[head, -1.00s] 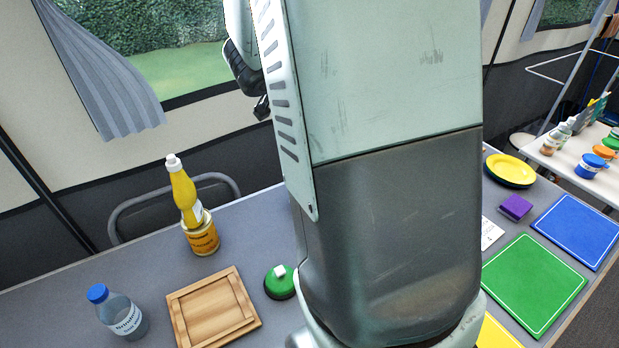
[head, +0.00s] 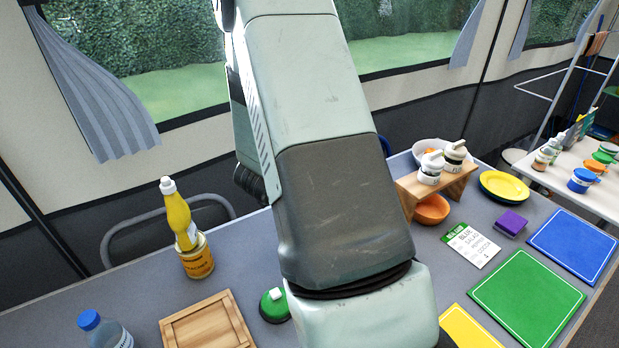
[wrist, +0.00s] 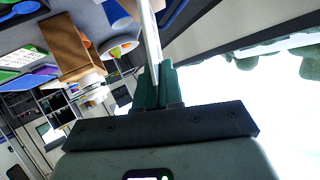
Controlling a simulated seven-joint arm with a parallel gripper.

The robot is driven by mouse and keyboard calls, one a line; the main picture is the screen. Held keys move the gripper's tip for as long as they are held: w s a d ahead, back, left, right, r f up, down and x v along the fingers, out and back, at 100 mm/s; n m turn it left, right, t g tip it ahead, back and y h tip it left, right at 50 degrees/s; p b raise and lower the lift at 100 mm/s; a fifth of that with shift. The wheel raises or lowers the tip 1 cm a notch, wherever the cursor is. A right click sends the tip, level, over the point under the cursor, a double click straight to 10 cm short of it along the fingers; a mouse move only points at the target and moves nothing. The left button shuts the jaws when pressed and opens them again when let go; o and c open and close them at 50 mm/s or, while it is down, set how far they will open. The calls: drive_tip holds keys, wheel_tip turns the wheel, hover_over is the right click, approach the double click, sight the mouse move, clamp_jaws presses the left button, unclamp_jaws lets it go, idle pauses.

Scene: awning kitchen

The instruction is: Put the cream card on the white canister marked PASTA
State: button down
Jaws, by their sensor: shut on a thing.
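In the wrist view, my gripper (wrist: 153,88) is shut on a thin pale card (wrist: 150,35), seen nearly edge-on, which I take as the cream card. In the head view, my arm hides the gripper and the card. Two white canisters with light lids stand on a small wooden shelf (head: 463,190): a left one (head: 430,170) and a right one (head: 454,156). Their marks are too small to read, so I cannot tell which says PASTA. A white canister (wrist: 90,86) on the shelf also shows in the wrist view, apart from the gripper.
An orange bowl (head: 432,209) sits under the shelf and a white bowl (head: 425,148) is behind it.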

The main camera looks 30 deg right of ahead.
drive_tip(key=shift+f, duration=1.35)
drive_tip(key=shift+f, duration=0.2)
drive_tip(key=c, duration=1.3)
unclamp_jaws()
